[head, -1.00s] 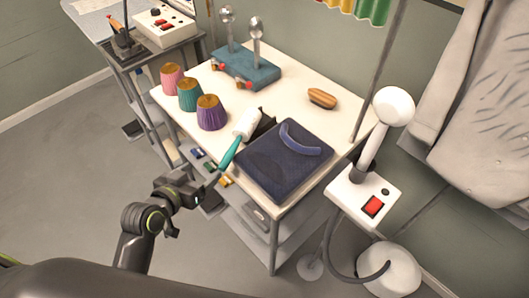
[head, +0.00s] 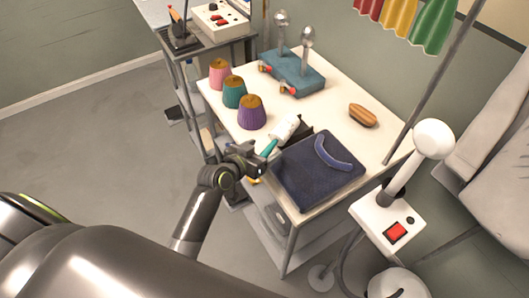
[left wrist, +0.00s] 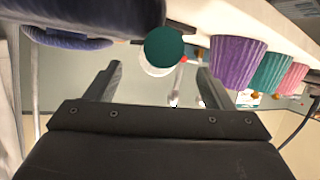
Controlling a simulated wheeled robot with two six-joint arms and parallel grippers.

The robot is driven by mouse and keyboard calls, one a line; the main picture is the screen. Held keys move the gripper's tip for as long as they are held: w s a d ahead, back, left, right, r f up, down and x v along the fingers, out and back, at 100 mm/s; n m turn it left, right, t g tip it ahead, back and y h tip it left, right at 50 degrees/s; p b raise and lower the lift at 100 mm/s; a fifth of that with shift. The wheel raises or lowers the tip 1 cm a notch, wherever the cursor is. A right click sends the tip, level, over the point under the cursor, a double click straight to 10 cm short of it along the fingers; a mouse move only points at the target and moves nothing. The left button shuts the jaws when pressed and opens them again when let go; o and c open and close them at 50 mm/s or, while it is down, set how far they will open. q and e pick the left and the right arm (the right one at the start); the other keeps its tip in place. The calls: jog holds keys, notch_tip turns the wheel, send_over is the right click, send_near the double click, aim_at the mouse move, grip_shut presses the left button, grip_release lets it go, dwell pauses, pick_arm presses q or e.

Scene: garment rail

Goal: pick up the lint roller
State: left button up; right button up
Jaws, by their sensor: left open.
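The lint roller (head: 285,128) lies on the white table, with a white head and a teal handle pointing toward the table's front edge. In the left wrist view its round teal handle end (left wrist: 164,47) faces me, a little beyond the fingertips and roughly between them. My left gripper (head: 264,160) is at the front edge of the table, at the handle's end, and covers part of the handle. In the left wrist view the left gripper's fingers (left wrist: 158,78) are spread with nothing between them. My right gripper is not in view.
A folded dark blue garment (head: 300,185) lies right of the roller. Purple (head: 252,113), teal and pink ribbed cups stand to the left. A wooden brush (head: 363,115) and a blue block (head: 292,75) with metal posts sit behind. A white steamer (head: 388,222) stands at the right.

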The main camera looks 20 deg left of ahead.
aim_at(274, 140)
pick_arm(q)
jog(key=shift+w+f, duration=0.1)
jog(key=shift+w, duration=0.15)
jog(key=shift+w+d, duration=0.2)
jog(key=shift+w, duration=0.2)
jog(key=p+x, duration=0.2)
jog(key=x, duration=0.1)
jog(key=shift+w+d+r, duration=0.15)
jog(key=shift+w+r, duration=0.1)
jog(key=shift+w, duration=0.15)
jog(key=shift+w+d+f, duration=0.1)
jog(key=shift+w+f, duration=0.1)
jog(key=shift+w, duration=0.2)
